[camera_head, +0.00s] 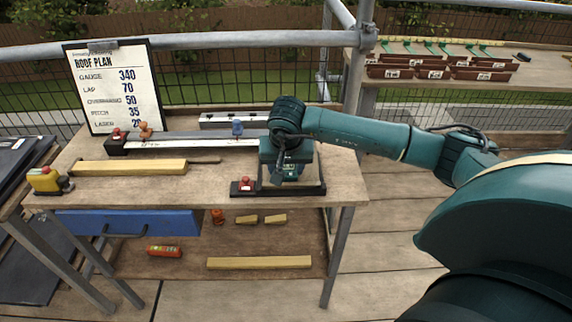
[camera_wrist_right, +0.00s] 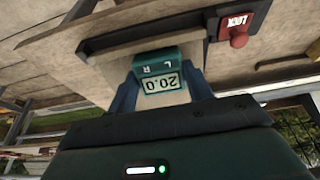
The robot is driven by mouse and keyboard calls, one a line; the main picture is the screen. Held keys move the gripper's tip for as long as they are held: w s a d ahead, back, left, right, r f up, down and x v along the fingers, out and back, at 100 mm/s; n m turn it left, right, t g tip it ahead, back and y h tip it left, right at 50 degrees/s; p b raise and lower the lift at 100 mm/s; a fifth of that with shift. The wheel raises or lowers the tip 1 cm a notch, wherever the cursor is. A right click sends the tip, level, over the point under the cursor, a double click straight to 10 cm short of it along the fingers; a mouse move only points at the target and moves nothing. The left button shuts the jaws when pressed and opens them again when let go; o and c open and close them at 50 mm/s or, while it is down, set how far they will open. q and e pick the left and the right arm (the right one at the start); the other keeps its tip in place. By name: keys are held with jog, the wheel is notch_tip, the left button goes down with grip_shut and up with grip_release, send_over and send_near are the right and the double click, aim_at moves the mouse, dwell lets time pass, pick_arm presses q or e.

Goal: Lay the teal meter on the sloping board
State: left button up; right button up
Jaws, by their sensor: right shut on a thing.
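The teal meter (camera_wrist_right: 160,73) shows between my right gripper's fingers (camera_wrist_right: 163,93) in the right wrist view, its display reading 20.0. My right gripper (camera_head: 288,178) is shut on it, fingers pointing down. In the head view the meter (camera_head: 291,171) is small and partly hidden by the gripper. The sloping board (camera_wrist_right: 110,47) is pale with dark edges and lies under the meter. Its base has a red LOCK knob (camera_wrist_right: 238,36), also visible in the head view (camera_head: 245,183). I cannot tell whether the meter touches the board. My left gripper is out of view.
The roof plan board (camera_head: 115,85) stands at the back left of the bench (camera_head: 215,181). A timber batten (camera_head: 130,167), a yellow tool (camera_head: 47,180) and a long metal rail (camera_head: 190,143) lie on the bench. A blue drawer (camera_head: 128,222) hangs below. Roof tiles (camera_head: 432,73) sit on the right-hand table.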

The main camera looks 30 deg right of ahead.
jog(key=shift+s+a, duration=0.1)
jog(key=shift+s, duration=0.05)
jog(key=o, duration=1)
jog(key=shift+f, duration=0.1)
jog(key=shift+p+v, duration=2.3)
jog(key=shift+v, duration=1.25)
